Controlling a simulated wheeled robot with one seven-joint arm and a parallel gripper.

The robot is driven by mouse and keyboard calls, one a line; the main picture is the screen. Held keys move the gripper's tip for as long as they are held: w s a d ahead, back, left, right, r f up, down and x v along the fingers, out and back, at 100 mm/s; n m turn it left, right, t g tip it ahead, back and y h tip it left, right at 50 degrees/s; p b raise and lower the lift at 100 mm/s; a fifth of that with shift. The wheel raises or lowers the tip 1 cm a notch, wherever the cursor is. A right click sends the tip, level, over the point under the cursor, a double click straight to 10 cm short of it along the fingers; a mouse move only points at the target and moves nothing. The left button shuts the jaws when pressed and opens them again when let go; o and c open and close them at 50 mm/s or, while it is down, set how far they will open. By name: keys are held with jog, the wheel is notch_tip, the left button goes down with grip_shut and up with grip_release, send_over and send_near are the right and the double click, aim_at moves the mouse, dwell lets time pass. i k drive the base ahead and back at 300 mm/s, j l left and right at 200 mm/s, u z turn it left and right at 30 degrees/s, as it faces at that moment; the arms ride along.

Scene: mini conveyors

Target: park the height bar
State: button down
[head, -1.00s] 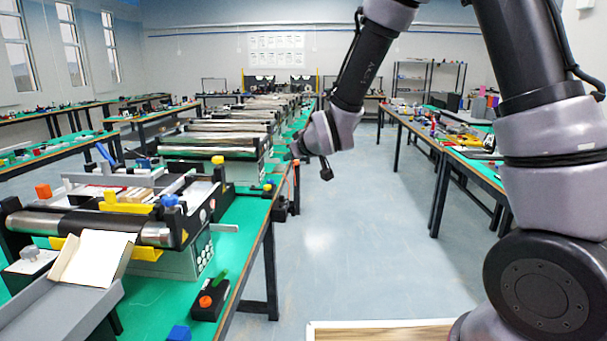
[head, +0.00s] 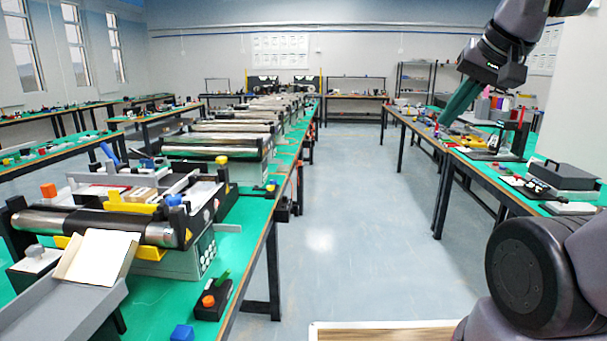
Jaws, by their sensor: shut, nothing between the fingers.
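The nearest mini conveyor (head: 85,222) stands on the green-topped bench at the left in the head view, with a bare metal roller at its front. A blue lever (head: 110,152), an orange knob (head: 48,189), a blue knob (head: 173,200) and yellow parts (head: 128,203) sit on and above it. I cannot tell for sure which part is the height bar. My gripper (head: 447,118) is at the upper right, with dark green fingers pointing down and left. It is shut and empty, far from this conveyor and in front of the right-hand bench.
A grey chute (head: 70,305) leans at the conveyor's front. A black box with an orange button (head: 210,300) and a blue block (head: 182,332) lie near the bench edge. The right bench (head: 480,172) carries several small items. The floor between the benches is clear.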

aim_at(111, 177)
jog(key=u, duration=1.5)
